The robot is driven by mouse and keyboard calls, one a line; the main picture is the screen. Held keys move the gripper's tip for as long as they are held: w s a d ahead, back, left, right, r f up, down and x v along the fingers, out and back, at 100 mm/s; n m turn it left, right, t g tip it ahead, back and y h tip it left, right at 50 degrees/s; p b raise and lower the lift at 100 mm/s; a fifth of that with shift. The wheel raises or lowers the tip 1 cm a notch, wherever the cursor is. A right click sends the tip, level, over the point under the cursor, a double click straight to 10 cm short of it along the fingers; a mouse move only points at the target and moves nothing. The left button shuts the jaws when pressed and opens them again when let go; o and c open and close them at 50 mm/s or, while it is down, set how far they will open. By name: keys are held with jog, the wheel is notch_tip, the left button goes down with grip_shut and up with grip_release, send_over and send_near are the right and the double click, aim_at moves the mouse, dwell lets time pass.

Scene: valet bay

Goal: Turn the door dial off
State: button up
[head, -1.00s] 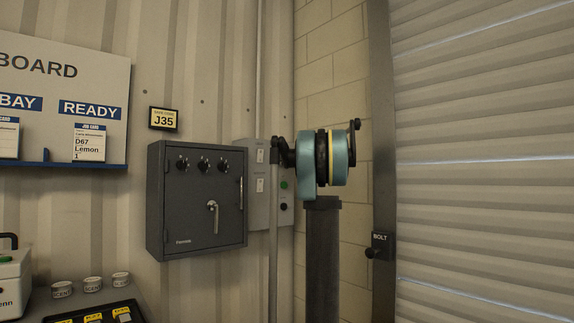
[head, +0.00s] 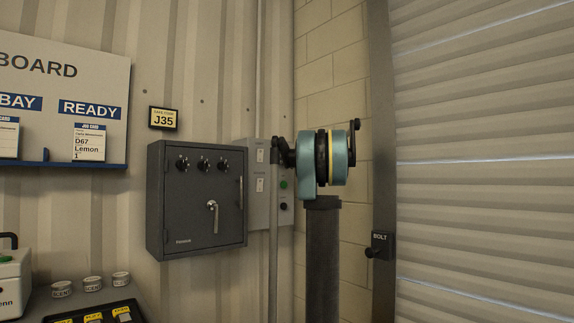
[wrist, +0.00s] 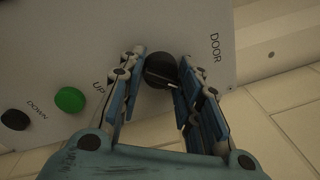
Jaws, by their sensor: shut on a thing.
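The door dial (wrist: 158,71) is a round black knob with a pale line across it, beside the word DOOR on a light grey panel (wrist: 195,20). The line lies slanted in the wrist view. My gripper (wrist: 162,60) has one finger on each side of the dial and is shut on it. In the head view the panel (head: 257,212) is on the wall right of the safe, partly behind my arm. The dial cannot be made out there.
A green UP button (wrist: 70,100) and a black DOWN button (wrist: 15,119) are on the same panel. A dark safe (head: 198,225) with knobs and a handle hangs left of it. A roller door (head: 480,130) with a bolt (head: 381,246) stands right.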

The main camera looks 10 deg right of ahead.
jog(key=shift+f+n+y, duration=0.1)
jog(key=shift+n+y, duration=0.15)
jog(key=shift+n, duration=2)
jog(key=shift+f+n+y, duration=0.1)
jog(key=shift+n+y, duration=0.15)
jog(key=shift+n, duration=2)
jog(key=shift+n, duration=0.3)
jog(key=o, duration=1)
jog(key=shift+o, duration=0.2)
jog(key=r+v, duration=0.1)
jog(key=v, duration=1)
jog(key=shift+s+d+f, duration=0.2)
jog(key=shift+s+f, duration=0.15)
jog(key=shift+f, duration=0.15)
